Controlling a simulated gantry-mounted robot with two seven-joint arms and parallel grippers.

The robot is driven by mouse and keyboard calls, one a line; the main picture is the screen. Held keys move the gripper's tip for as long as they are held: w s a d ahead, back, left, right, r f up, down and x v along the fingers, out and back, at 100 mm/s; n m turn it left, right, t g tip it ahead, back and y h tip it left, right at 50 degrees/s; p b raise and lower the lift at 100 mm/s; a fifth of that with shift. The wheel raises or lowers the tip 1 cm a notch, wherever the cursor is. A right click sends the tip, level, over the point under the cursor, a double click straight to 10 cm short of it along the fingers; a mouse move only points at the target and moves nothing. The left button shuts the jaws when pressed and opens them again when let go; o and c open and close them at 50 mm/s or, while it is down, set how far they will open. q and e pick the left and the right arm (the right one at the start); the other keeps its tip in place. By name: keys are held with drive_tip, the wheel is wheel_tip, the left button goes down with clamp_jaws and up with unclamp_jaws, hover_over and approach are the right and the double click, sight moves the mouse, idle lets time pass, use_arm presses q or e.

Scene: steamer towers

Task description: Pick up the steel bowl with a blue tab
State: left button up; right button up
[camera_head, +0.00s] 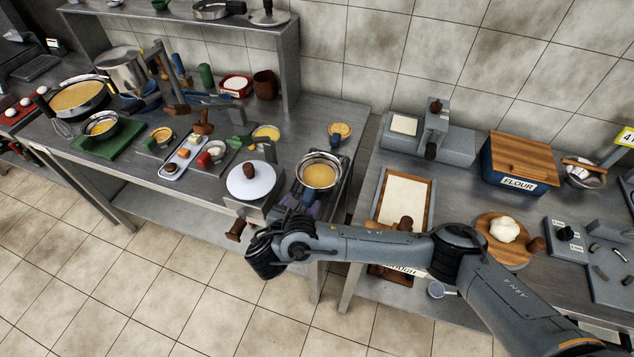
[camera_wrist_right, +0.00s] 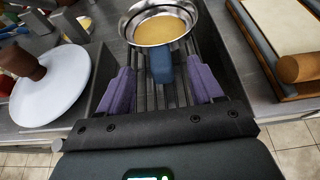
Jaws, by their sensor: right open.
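The steel bowl with a blue tab (camera_head: 319,174) holds a yellow-orange liquid and stands at the right end of the left counter. Its blue tab (camera_head: 309,203) points toward the front edge. In the right wrist view the bowl (camera_wrist_right: 140,33) is at the top middle, and its tab (camera_wrist_right: 161,66) hangs toward me. My right gripper (camera_head: 302,205) is at the near side of the bowl. Its purple fingers (camera_wrist_right: 160,88) are open, one on each side of the tab, with a gap on both sides. My left gripper is not in view.
A round white plate-like disc with a brown knob (camera_head: 251,181) stands close left of the bowl. An orange piece with a blue handle (camera_head: 340,131) lies behind it. A wooden-framed tray (camera_head: 430,192) is on the right counter, across a gap. Dark slats lie under the bowl.

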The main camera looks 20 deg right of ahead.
sight(307, 196)
drive_tip(key=shift+b+x, duration=0.6)
drive_tip(key=shift+x, duration=2)
drive_tip(key=shift+f, duration=0.1)
drive_tip(key=shift+s, duration=0.1)
clamp_jaws()
